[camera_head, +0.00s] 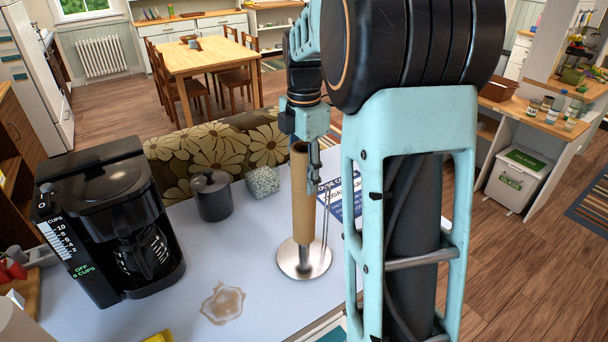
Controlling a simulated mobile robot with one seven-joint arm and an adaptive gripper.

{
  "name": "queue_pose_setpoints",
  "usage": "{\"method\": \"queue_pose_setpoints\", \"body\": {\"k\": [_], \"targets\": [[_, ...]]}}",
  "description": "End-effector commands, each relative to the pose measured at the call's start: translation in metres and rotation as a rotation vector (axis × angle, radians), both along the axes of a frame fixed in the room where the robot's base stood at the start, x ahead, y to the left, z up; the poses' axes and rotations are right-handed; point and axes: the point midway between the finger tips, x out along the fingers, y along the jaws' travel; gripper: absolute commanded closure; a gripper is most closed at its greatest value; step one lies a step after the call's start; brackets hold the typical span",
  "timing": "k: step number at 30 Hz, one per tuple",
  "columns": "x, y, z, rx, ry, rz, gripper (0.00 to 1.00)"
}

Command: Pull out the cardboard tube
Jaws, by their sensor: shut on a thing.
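The brown cardboard tube (302,205) stands upright above the round metal base (289,263) of a holder on the pale worktop. A thin metal wire (326,222) of the holder rises just right of the tube. My gripper (311,168) comes down from above and is shut on the tube near its upper end. One finger shows on the tube's right side; the other is hidden.
A black coffee maker (112,225) stands at left on the worktop (255,300). A dark lidded canister (212,197) and speckled cube (263,182) stand behind the holder. A blue-and-white printed sheet (344,200) lies to its right. A brown stain (222,304) marks the clear front area.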

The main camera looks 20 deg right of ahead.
Motion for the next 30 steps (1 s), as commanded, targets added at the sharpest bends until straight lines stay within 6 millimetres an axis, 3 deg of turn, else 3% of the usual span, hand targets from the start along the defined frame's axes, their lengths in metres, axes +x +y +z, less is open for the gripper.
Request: {"method": "queue_pose_setpoints", "body": {"k": [30], "targets": [[0.000, 0.000, 0.037, 0.000, -0.001, 0.000, 1.00]]}}
